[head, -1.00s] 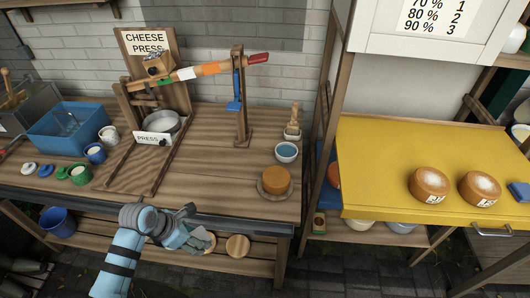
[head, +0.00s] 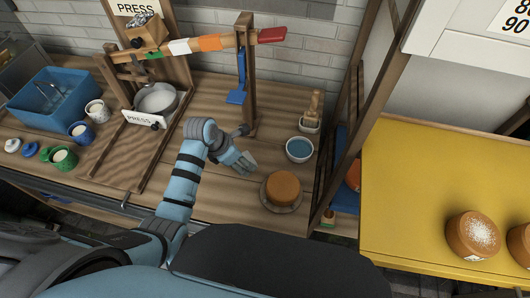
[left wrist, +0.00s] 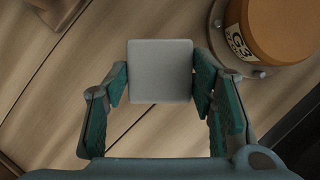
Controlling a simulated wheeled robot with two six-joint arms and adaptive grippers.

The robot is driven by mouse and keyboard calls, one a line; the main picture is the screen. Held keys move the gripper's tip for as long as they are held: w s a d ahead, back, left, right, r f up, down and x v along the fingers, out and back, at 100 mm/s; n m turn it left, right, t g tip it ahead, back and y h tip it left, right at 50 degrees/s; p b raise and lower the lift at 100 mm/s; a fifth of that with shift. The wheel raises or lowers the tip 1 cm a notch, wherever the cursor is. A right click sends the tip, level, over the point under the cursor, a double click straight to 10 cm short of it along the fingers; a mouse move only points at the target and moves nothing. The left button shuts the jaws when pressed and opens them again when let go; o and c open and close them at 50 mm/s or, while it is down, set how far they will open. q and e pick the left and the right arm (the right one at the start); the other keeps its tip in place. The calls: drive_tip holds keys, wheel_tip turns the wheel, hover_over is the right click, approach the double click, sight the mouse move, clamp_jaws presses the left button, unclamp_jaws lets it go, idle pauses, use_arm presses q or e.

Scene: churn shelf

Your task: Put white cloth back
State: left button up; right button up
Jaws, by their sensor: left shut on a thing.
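My left gripper (head: 240,163) is over the bench, between the cheese press and the orange cheese wheel. In the head view the cloth (head: 249,158) shows only as a small pale patch at the fingertips. I cannot tell whether it touches the bench top. My right gripper is not in view.
The cheese wheel (head: 283,186) on its round board is close to the right of my gripper. A bowl of blue liquid (head: 299,149) and a brush in a holder (head: 312,112) stand behind it. The press post (head: 245,80) stands behind my gripper. The yellow table (head: 410,190) is at right.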

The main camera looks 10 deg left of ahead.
use_arm(q)
drive_tip(key=w+d, duration=0.2)
drive_tip(key=d, duration=0.1)
drive_tip(key=shift+w, duration=0.3)
drive_tip(key=b, duration=0.1)
hover_over(268, 157)
drive_tip(key=shift+s+a+f, duration=0.4)
drive_tip(key=shift+s, duration=0.05)
drive_tip(key=f, duration=0.3)
drive_tip(key=shift+w+f+b, duration=0.25)
drive_tip(key=shift+f+b, duration=0.1)
drive_tip(key=shift+b, duration=0.05)
drive_tip(key=shift+s+r, duration=0.25)
drive_tip(key=shift+s, duration=0.05)
drive_tip(key=shift+f, duration=0.2)
drive_tip(key=o, duration=1.2)
drive_tip(key=shift+w, duration=0.2)
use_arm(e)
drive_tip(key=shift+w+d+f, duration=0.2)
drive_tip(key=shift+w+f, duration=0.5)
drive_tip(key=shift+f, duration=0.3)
use_arm(q)
drive_tip(key=shift+s, duration=0.1)
